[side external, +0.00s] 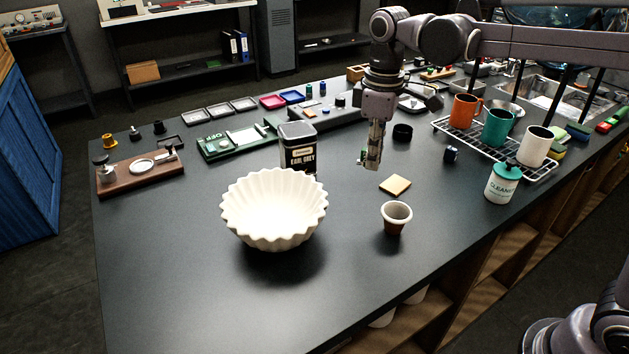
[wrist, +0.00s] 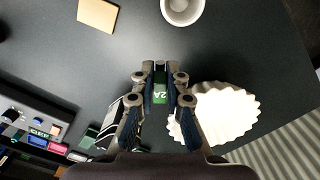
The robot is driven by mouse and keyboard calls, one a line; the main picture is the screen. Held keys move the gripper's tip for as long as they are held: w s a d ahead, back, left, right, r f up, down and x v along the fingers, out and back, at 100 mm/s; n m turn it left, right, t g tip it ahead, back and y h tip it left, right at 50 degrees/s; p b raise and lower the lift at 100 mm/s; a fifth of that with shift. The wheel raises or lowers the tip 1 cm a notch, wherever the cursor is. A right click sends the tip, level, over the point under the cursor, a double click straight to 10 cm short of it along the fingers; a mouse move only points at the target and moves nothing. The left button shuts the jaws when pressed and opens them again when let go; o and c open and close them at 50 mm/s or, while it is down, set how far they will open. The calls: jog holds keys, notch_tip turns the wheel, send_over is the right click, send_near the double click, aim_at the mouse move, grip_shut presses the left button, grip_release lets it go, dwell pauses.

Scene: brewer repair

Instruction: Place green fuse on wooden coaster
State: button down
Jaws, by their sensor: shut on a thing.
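My gripper (side external: 371,162) is shut on a green fuse (wrist: 159,93) marked "2A", held between its fingers in the wrist view. In the side external view the fingers point down above the counter, and the fuse is mostly hidden by them. The square, light wooden coaster (side external: 395,185) lies flat and bare on the dark counter, just right of and nearer the camera than my gripper. The coaster (wrist: 98,13) is also at the top left of the wrist view, apart from the fingers.
A small brown-and-white cup (side external: 396,217) stands close in front of the coaster. A white fluted bowl (side external: 274,208) and a black Earl Grey tin (side external: 298,148) stand left of my gripper. A rack of mugs (side external: 497,128) and a cleaner jar (side external: 503,184) are to the right.

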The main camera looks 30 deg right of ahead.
jog(key=s+d+m, duration=0.2)
jog(key=d+m, duration=0.2)
jog(key=d, duration=0.6)
jog(key=s+d+m, duration=0.3)
jog(key=d, duration=0.7)
send_over(399, 186)
notch_tip(399, 186, down, 7)
jog(key=shift+r, duration=0.2)
jog(key=shift+f, duration=2.05)
jog(key=c, duration=1.4)
grip_release()
jog(key=shift+f, duration=0.15)
